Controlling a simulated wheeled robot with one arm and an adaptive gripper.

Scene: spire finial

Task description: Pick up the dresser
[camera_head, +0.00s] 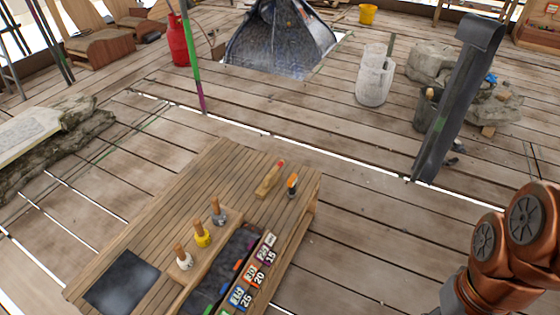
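No piece of dresser furniture is in view. On the slatted wooden workbench (150,222) lies a wooden tool with a red end (269,179), which may be the dresser; I cannot tell for sure. An upright tool with an orange and black handle (292,186) stands just right of it. Three wood-handled tools stand in a row further left: one grey (219,214), one yellow (202,236), one whitish (184,258). My gripper is not in view; only copper-coloured links of my arm show at the lower right, apart from the bench.
The bench has a dark tray (215,275), numbered boxes (252,272) and a dark sheet (121,282). A dark post (455,100), white bucket (374,82), red cylinder (178,40) and green-purple pole (193,65) stand beyond. Plank floor right of the bench is clear.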

